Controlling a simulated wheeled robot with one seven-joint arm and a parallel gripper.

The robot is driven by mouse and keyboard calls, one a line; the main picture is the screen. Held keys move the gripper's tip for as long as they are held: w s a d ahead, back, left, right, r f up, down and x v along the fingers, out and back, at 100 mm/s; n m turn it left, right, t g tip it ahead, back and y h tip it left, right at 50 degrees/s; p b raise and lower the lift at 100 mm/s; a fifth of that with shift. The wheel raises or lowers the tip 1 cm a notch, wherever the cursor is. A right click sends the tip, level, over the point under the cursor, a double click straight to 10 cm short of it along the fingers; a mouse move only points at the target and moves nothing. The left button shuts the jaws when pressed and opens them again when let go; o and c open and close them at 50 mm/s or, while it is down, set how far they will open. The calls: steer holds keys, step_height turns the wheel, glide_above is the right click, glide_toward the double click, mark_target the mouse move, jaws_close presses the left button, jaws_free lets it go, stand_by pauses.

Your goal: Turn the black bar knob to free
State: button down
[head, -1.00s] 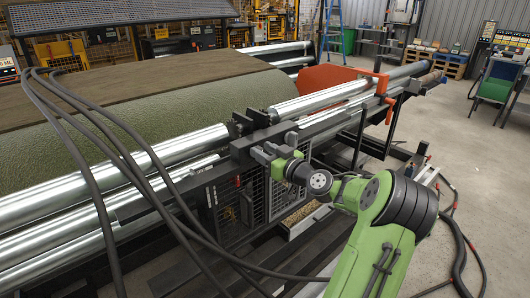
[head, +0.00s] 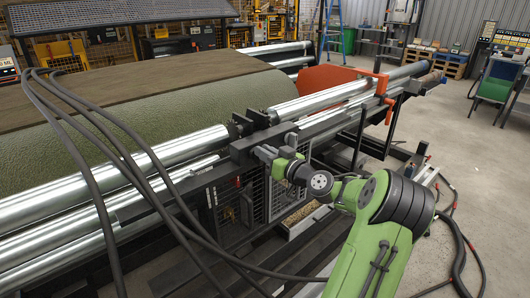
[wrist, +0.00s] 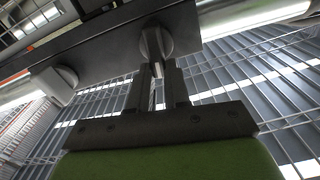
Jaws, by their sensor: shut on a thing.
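The black bar knob (wrist: 155,41) shows in the wrist view, on the underside of a dark panel (wrist: 110,48). It has a round base and a raised bar, which looks roughly in line with my fingers. My gripper (wrist: 157,68) is shut on the bar, one finger at each side. In the head view my gripper (head: 263,153) is at the dark rail beside the rollers; the knob is hidden there.
Long steel rollers (head: 120,168) and a green turf roll (head: 130,105) lie left of the arm. Black hoses (head: 150,195) hang across the front left.

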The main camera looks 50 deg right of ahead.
steer(key=shift+s+d+f+m+p, duration=0.1)
steer(key=shift+d+f+m+p, duration=0.3)
steer(key=shift+m+p, duration=1.7)
steer(key=shift+d+f+m+p, duration=0.3)
steer(key=shift+m+p, duration=0.55)
steer(key=shift+m, duration=2.45)
steer(key=shift+s+d+f+m+p, duration=0.1)
steer(key=shift+d+f+m+p, duration=0.3)
steer(key=shift+m+p, duration=1.7)
steer(key=shift+a+f+m+b, duration=0.1)
steer(key=shift+f+m+b, duration=0.05)
steer(key=shift+m+b, duration=0.5)
steer(key=c, duration=1.1)
jaws_free()
steer(key=s, duration=0.5)
steer(key=s+a, duration=0.1)
steer(key=s, duration=0.9)
steer(key=shift+s+a, duration=0.3)
steer(key=shift+a, duration=0.1)
